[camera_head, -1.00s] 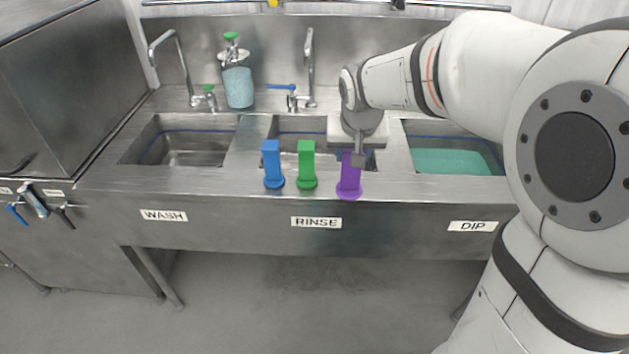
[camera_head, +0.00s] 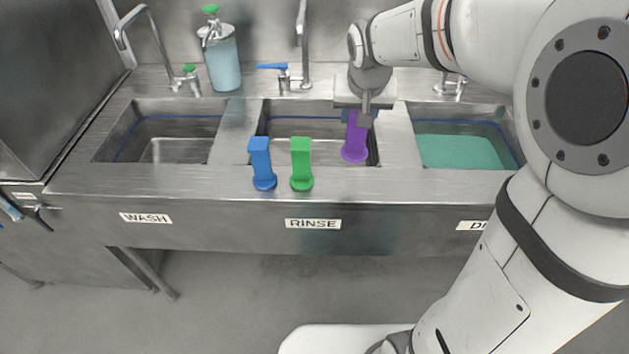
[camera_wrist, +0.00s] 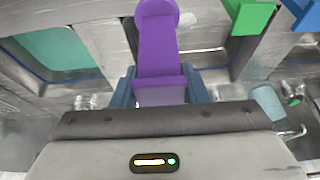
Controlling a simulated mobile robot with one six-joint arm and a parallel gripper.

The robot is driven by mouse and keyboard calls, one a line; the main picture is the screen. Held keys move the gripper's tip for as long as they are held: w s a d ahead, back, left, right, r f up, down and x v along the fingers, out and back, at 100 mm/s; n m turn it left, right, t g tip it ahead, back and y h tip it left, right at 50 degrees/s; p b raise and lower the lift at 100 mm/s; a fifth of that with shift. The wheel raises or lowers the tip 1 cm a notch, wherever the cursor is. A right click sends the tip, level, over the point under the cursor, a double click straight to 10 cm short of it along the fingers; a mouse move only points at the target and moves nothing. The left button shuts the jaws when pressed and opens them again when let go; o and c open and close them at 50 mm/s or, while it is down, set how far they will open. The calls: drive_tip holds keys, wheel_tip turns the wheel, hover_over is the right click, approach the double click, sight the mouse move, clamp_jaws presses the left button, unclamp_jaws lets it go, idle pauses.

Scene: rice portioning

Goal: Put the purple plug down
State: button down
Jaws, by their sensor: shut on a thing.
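The purple plug (camera_head: 355,143) is upright in my gripper (camera_head: 358,117), which is shut on its top end. Its round base is over the front right part of the rinse basin (camera_head: 277,118), and I see no surface touching under it. In the wrist view the purple plug (camera_wrist: 158,45) runs out between the two blue fingers of my gripper (camera_wrist: 160,84). The gripped end is partly hidden by the fingers.
A blue plug (camera_head: 262,165) and a green plug (camera_head: 301,165) stand on the front ledge, left of the purple one. The ledge to their right is clear. The dip basin (camera_head: 460,150) holds green liquid. A tap (camera_head: 302,45) and a soap bottle (camera_head: 222,60) stand behind.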

sight(353, 146)
drive_tip(key=f, duration=1)
drive_tip(key=shift+s+a+p, duration=0.1)
drive_tip(key=shift+a+p, duration=0.1)
drive_tip(key=shift+p, duration=0.2)
drive_tip(key=shift+f, duration=0.15)
drive_tip(key=c, duration=0.8)
unclamp_jaws()
drive_tip(key=shift+c, duration=0.2)
drive_tip(key=shift+r, duration=0.4)
drive_tip(key=v, duration=1)
drive_tip(key=s+d, duration=0.4)
drive_tip(key=s, duration=0.5)
drive_tip(key=s+d+g, duration=0.1)
drive_tip(key=s+d, duration=0.2)
drive_tip(key=s, duration=0.6)
drive_tip(key=shift+d+f+b, duration=0.2)
drive_tip(key=shift+d+b, duration=0.15)
